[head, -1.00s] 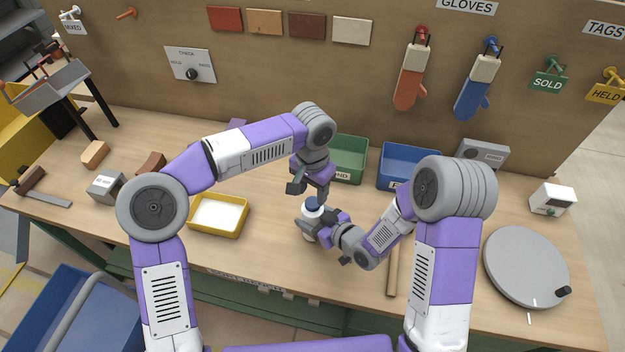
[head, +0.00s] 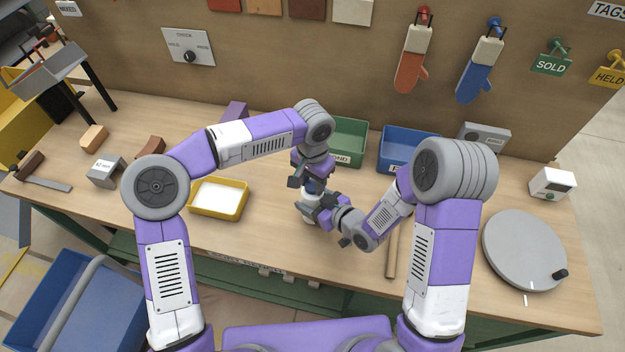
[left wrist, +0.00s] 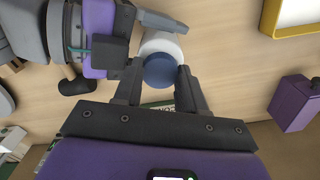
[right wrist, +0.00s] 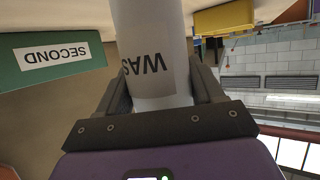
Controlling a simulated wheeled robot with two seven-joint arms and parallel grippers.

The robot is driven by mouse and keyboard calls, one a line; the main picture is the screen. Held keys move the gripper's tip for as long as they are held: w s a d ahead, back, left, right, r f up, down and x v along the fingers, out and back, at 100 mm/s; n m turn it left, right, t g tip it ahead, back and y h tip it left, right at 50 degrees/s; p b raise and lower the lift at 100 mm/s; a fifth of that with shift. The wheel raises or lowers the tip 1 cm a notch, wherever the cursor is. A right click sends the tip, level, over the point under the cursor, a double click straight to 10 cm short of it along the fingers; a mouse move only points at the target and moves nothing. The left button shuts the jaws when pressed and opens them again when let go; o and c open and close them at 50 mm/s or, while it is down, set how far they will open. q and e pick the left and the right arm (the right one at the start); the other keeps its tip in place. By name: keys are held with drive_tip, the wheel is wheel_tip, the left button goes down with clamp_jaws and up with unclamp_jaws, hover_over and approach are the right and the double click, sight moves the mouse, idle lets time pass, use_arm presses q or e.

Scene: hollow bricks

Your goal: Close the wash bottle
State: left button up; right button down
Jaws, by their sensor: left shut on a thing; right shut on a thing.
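The wash bottle is white with a blue cap and stands upright over the table (head: 265,225). My left gripper (head: 313,184) comes down from above and is shut on the blue cap (left wrist: 160,71), with one finger on each side. The cap sits over the white bottle top in the left wrist view; whether it is fully seated cannot be told. My right gripper (right wrist: 163,85) is shut around the white bottle body (right wrist: 150,35) from the side. Part of the lettering, "WAS", shows on the body. In the head view the grippers hide most of the bottle.
A green bin (head: 352,128) and a blue bin (head: 400,135) stand behind the grippers. A yellow tray (head: 218,216) lies left. A wooden rod (head: 392,252) and a grey turntable (head: 524,250) are right. The table in front of the tray is clear.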

use_arm(q)
drive_tip(key=shift+m, duration=0.8)
drive_tip(key=o, duration=1.2)
drive_tip(key=shift+o, duration=0.2)
wheel_tip(320, 180, up, 12)
drive_tip(key=shift+w+a, duration=0.1)
